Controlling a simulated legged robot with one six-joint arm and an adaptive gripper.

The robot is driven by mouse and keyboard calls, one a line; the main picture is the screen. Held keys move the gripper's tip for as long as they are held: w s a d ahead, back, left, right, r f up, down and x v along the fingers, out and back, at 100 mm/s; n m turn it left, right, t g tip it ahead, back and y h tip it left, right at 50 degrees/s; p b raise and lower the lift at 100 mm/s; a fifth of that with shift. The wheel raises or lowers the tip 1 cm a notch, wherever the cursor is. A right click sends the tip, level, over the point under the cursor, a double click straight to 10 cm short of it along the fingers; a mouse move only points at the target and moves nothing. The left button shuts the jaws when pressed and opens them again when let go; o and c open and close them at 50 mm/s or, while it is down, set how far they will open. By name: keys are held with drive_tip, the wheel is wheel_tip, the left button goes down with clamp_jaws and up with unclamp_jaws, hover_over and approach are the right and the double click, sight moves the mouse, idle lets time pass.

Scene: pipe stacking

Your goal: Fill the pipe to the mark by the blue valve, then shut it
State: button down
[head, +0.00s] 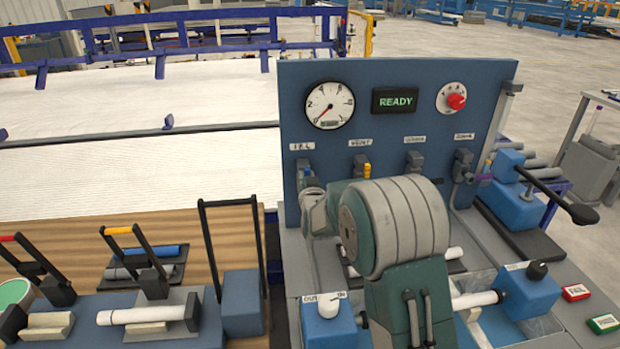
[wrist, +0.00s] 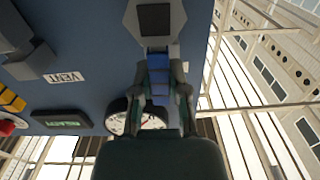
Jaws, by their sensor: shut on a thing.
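The blue valve (head: 304,172) is the leftmost valve on the upright blue panel, below a small white label. In the wrist view its blue handle (wrist: 160,75) sticks out from a grey fitting (wrist: 155,22). My gripper (wrist: 161,92) has its two fingers shut on this handle, one on each side. In the head view my arm hides most of the gripper and part of the valve. A white pipe (head: 474,300) lies at the front of the bench, partly behind my arm, its right end at a blue block (head: 528,290). I cannot make out a fill mark.
The panel (head: 430,75) carries a round gauge (head: 329,105) with its red needle at lower left, a display (head: 396,100) reading READY and a red knob (head: 456,101). A yellow valve (head: 367,170) is right of the blue one. Red (head: 575,292) and green (head: 604,323) buttons sit at right.

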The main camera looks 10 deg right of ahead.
drive_tip(key=shift+a+f+n, duration=0.1)
drive_tip(key=shift+a+n, duration=0.1)
drive_tip(key=shift+n, duration=0.2)
drive_tip(key=c, duration=0.6)
unclamp_jaws()
drive_tip(key=s, duration=1.1)
drive_tip(key=shift+s+a, duration=0.1)
drive_tip(key=shift+s, duration=0.3)
